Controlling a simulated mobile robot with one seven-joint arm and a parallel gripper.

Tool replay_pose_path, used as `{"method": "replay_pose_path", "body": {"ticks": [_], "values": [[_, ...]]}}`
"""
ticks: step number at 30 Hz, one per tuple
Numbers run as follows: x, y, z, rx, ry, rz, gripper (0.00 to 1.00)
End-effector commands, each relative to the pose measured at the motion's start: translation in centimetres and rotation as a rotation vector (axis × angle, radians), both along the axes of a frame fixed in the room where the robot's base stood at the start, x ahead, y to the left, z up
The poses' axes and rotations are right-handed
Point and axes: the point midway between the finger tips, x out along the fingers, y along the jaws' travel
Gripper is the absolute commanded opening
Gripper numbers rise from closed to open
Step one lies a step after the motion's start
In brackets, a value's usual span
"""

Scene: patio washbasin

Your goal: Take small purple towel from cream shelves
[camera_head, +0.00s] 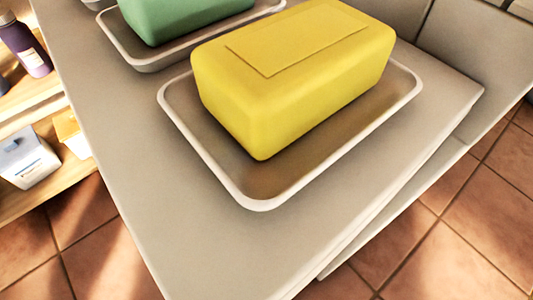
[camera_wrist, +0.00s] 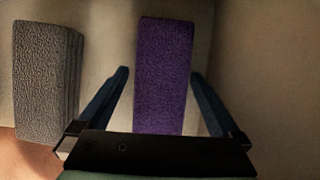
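The small purple towel (camera_wrist: 163,75) shows in the wrist view as an upright, narrow block with a rough cloth surface, against the cream back of the shelves (camera_wrist: 105,35). My gripper (camera_wrist: 160,82) is open, with one dark blue finger on each side of the towel and a visible gap to each. I cannot tell how far the fingers reach along it. The towel's lower end is hidden behind the dark gripper body. The head view shows neither the towel nor my gripper.
A grey folded towel (camera_wrist: 45,80) stands just left of my left finger. In the head view, a yellow soap block (camera_head: 290,75) sits in a tray (camera_head: 262,204) on a pale counter (camera_head: 130,150). A green block (camera_head: 180,18) is behind. Wooden shelves (camera_head: 45,195) hold bottles at left.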

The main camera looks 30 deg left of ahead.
Motion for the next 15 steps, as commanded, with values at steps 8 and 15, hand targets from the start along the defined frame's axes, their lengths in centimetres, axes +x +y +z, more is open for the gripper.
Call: {"method": "replay_pose_path", "body": {"ticks": [8, 15], "values": [[-0.03, 0.00, 0.00, 0.000, 0.000, 0.000, 0.50], [-0.03, 0.01, 0.01, 0.000, 0.000, 0.000, 0.18]]}}
